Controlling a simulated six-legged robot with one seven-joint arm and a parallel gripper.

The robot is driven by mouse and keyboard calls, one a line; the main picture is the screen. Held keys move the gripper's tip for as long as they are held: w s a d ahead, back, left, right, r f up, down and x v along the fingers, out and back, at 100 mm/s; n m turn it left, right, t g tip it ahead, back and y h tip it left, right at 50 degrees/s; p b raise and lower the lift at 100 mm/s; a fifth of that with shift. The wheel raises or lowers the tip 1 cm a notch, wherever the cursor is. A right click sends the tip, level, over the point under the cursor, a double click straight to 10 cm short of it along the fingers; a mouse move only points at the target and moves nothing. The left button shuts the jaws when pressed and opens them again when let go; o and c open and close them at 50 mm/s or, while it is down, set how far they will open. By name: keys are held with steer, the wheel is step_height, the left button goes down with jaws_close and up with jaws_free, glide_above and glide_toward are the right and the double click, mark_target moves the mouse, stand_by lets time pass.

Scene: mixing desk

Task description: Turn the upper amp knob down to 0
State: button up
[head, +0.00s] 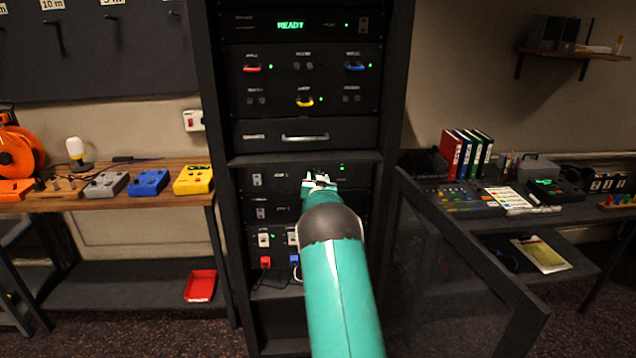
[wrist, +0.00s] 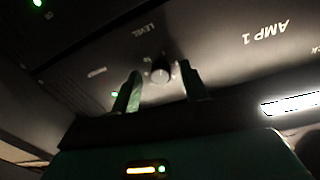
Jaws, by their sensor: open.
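The upper amp (head: 262,180) is a black rack panel in the middle of the rack, and its label reads "AMP 1", inverted, in the wrist view (wrist: 225,45). Its level knob (wrist: 160,72) is small, round and dark with a pale face, beside the word "LEVEL". My gripper (head: 320,178) is at the panel's front and hides the knob in the head view. In the wrist view my gripper (wrist: 160,76) is open, one finger on each side of the knob with a gap on both sides. I cannot tell the knob's pointer setting.
A similar amp panel (head: 262,209) sits below. A drawer with a handle (head: 305,138) is above. The rack's glass door (head: 470,265) stands open at the right. A wooden bench (head: 145,180) is on the left and a dark desk (head: 545,215) on the right.

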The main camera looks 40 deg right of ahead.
steer(key=v, duration=1.3)
steer(key=shift+s+a, duration=0.3)
steer(key=shift+s, duration=0.1)
